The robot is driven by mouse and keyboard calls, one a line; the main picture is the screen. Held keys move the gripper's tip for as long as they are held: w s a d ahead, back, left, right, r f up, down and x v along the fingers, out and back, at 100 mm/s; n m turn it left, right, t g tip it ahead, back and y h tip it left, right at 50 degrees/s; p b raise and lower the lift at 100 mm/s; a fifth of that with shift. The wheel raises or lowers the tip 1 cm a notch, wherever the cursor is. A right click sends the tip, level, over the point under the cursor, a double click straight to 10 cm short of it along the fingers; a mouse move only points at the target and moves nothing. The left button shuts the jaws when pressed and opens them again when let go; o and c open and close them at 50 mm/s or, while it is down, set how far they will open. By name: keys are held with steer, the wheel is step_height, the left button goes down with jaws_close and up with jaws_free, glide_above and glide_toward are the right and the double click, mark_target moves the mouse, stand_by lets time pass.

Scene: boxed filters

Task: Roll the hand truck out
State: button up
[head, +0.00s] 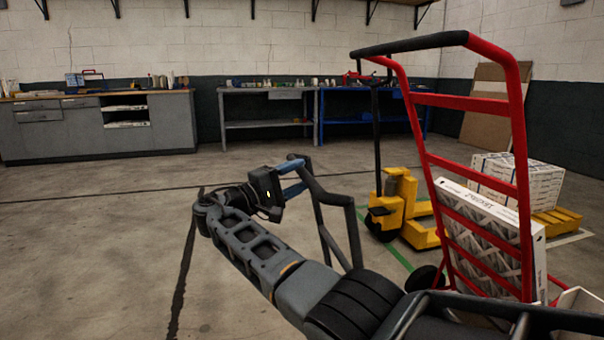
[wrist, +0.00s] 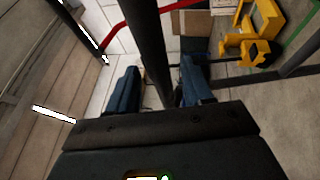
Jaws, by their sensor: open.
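The red hand truck (head: 462,104) stands upright at the right of the head view, with a black grip (head: 410,44) across its top. A white boxed filter (head: 485,235) rests against its rungs; its foot is partly hidden. Its red tube (wrist: 122,28) and the end of its dark grip show at the upper left of the wrist view. My gripper (head: 294,176) is open, left of the hand truck and apart from it in the head view. Its blue fingers show in the wrist view (wrist: 158,90), with a dark bar (wrist: 150,40) appearing between them; I cannot tell whether they touch it.
A yellow pallet truck (head: 405,205) stands behind the hand truck, near a white box stack (head: 520,178) on a yellow pallet. A grey cabinet bench (head: 95,125) and grey and blue workbenches line the back wall. The floor (head: 90,260) at left is clear.

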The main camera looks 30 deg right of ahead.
steer(key=v, duration=0.5)
steer(key=shift+a+f+p, duration=0.15)
steer(key=shift+a+p, duration=0.15)
